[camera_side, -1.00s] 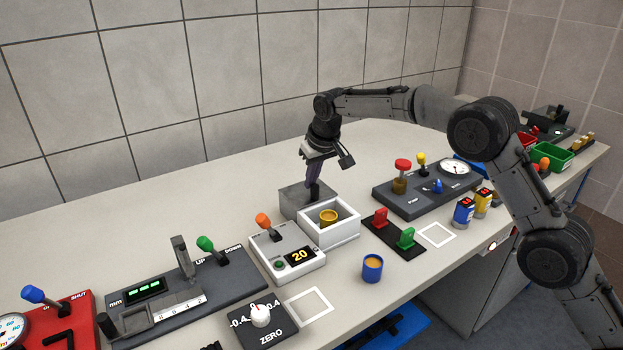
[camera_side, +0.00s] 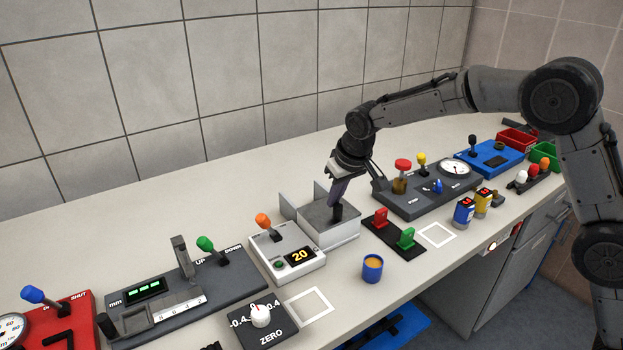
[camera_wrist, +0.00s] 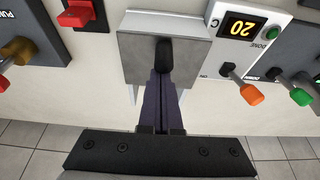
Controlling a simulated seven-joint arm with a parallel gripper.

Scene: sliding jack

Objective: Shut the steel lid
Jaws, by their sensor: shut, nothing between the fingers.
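The steel lid (camera_side: 318,217) is a flat grey plate lying over the white box (camera_side: 340,236), and its top covers the box opening. In the wrist view the lid (camera_wrist: 140,58) fills the upper middle, with the white box rim (camera_wrist: 195,24) showing along its edge. My gripper (camera_side: 338,216) is shut and empty, pointing down with its dark fingertips on or just above the lid near its front right part. I cannot tell if they touch. In the wrist view the fingertips (camera_wrist: 163,60) appear over the lid. The yellow cup inside the box is now hidden.
A white panel with a "20" display and an orange-tipped lever (camera_side: 263,221) stands close left of the box. Red and green clips (camera_side: 405,238) on a black plate stand to the right. A blue cup (camera_side: 372,268) stands in front. The bench behind is clear.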

